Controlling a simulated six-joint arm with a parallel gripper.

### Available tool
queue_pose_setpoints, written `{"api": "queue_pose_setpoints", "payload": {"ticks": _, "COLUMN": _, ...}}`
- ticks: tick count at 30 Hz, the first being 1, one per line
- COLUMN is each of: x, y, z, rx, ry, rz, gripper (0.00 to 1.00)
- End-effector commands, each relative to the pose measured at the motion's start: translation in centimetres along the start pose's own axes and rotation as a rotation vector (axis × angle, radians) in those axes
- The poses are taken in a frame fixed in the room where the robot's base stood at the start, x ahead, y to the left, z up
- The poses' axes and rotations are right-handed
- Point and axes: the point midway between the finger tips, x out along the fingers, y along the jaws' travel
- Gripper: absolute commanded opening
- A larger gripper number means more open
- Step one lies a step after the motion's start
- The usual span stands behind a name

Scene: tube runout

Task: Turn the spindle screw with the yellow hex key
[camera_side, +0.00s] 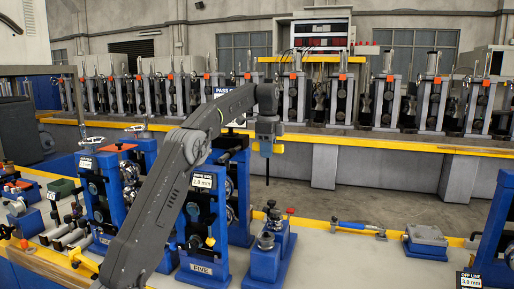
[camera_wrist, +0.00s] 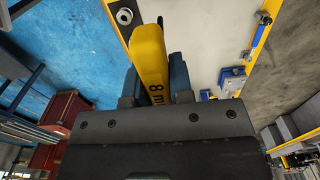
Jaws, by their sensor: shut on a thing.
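The yellow hex key (camera_side: 278,148) is in my gripper (camera_side: 266,146), high above the bench in the side view. Its dark shaft (camera_side: 267,168) points straight down, with its lower end free in the air. In the wrist view its yellow handle (camera_wrist: 148,50), with "8 m" legible, sits between the two dark fingers of my gripper (camera_wrist: 156,75). I cannot pick out the spindle screw for sure; my arm covers part of that stand.
A blue block with knobs (camera_side: 267,262) stands on the pale bench below the key. A blue-handled tool (camera_side: 355,226) and a grey-topped blue box (camera_side: 426,240) lie to the right. Bare bench lies between them. Another blue stand (camera_side: 497,240) is at the right edge.

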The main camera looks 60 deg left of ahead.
Motion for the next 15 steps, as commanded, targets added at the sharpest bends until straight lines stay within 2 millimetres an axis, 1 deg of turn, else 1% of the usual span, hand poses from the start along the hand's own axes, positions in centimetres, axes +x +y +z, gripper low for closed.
{"api": "queue_pose_setpoints", "payload": {"ticks": 8, "x": 2.6, "y": 0.2, "z": 0.2, "rx": -0.003, "ry": -0.001, "rz": 0.003, "gripper": 0.0}}
{"api": "queue_pose_setpoints", "payload": {"ticks": 9, "x": 3.4, "y": 0.2, "z": 0.2, "rx": -0.003, "ry": -0.001, "rz": 0.004, "gripper": 0.0}}
{"api": "queue_pose_setpoints", "payload": {"ticks": 13, "x": 5.3, "y": 0.2, "z": 0.2, "rx": -0.004, "ry": -0.001, "rz": 0.005, "gripper": 0.0}}
{"api": "queue_pose_setpoints", "payload": {"ticks": 15, "x": 6.9, "y": 0.2, "z": 0.2, "rx": -0.004, "ry": -0.001, "rz": 0.005, "gripper": 0.0}}
